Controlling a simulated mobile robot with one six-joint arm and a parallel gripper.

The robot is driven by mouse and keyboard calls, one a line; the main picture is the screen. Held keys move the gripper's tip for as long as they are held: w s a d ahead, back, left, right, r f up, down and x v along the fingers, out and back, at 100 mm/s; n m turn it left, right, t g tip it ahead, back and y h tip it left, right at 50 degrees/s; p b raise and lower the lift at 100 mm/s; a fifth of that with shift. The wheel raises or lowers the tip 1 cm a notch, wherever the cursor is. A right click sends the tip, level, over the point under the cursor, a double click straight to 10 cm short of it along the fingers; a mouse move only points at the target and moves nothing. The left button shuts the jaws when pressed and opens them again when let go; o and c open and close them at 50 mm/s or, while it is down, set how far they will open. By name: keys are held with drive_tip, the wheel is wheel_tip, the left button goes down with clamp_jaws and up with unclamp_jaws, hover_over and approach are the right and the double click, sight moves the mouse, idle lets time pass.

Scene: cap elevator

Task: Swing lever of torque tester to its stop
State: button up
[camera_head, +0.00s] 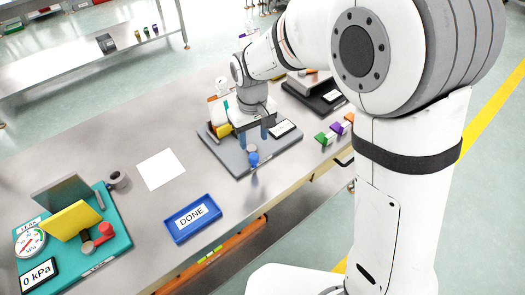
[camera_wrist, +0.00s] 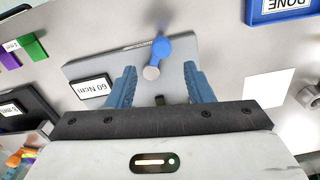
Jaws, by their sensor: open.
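The torque tester is a grey plate (camera_head: 232,160) on the bench in the head view. It also fills the middle of the wrist view (camera_wrist: 200,55). Its display (camera_wrist: 92,88) reads 60 Ncm. The lever shows a blue knob (camera_wrist: 160,47) with a grey round end beside it; the knob also shows in the head view (camera_head: 253,159) near the plate's front edge. My gripper (camera_wrist: 160,69) is open and empty, pointing down above the plate. The lever's grey end appears between the fingertips, with the knob just beyond. I see no contact. My gripper hides part of the tester in the head view.
A blue DONE tray (camera_head: 192,218) and white sheet (camera_head: 161,169) lie left of the tester. A teal leak tester (camera_head: 115,235) stands farther left. Green (camera_head: 325,138) and purple blocks and a dark device (camera_head: 315,97) are to the right. Bare bench lies between.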

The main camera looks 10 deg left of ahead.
sight(255, 156)
wheel_tip(255, 156, down, 7)
drive_tip(key=shift+s+f, duration=0.15)
drive_tip(key=shift+f, duration=0.05)
idle(0.3)
clamp_jaws()
idle(0.4)
drive_tip(key=shift+d, duration=0.15)
